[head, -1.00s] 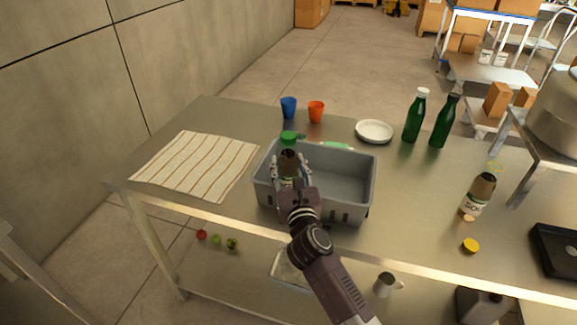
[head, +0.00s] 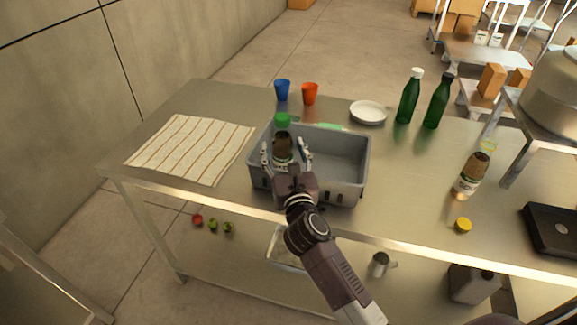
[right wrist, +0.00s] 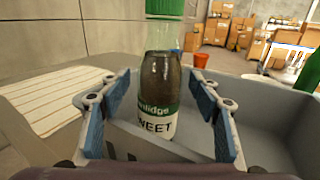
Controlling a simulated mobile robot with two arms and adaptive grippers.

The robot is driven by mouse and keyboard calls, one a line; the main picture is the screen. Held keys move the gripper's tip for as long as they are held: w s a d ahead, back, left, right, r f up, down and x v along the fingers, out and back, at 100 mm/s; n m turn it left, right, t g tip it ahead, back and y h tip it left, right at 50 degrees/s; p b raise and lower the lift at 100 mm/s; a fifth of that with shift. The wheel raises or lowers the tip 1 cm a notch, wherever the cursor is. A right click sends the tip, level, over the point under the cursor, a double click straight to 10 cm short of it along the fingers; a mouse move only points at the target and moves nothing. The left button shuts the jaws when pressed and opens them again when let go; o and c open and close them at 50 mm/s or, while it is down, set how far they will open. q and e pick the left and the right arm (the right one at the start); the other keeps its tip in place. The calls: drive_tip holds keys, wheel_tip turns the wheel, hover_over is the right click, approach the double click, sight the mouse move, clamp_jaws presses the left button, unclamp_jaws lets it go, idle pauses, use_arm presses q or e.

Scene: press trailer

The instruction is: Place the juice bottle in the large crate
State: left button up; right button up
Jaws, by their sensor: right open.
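The juice bottle (head: 283,143) has dark contents, a green top and a green-and-white label. It stands upright inside the left end of the large grey crate (head: 345,181). In the right wrist view the bottle (right wrist: 160,85) is between the blue-padded fingers, with a visible gap on each side. My right gripper (head: 284,150) is open around the bottle, reaching over the crate's front wall. My left gripper is not in view.
A striped cloth (head: 190,150) lies left of the crate. Blue (head: 282,90) and orange (head: 310,94) cups and a white plate (head: 368,112) stand behind. Two green bottles (head: 409,98) and another dark bottle (head: 472,175) are to the right. The table between crate and dark bottle is clear.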

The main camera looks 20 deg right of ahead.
drive_tip(key=s+a+b, duration=0.1)
drive_tip(key=s, duration=0.9)
drive_tip(key=shift+s+a+b, duration=0.15)
drive_tip(key=shift+s+b, duration=0.15)
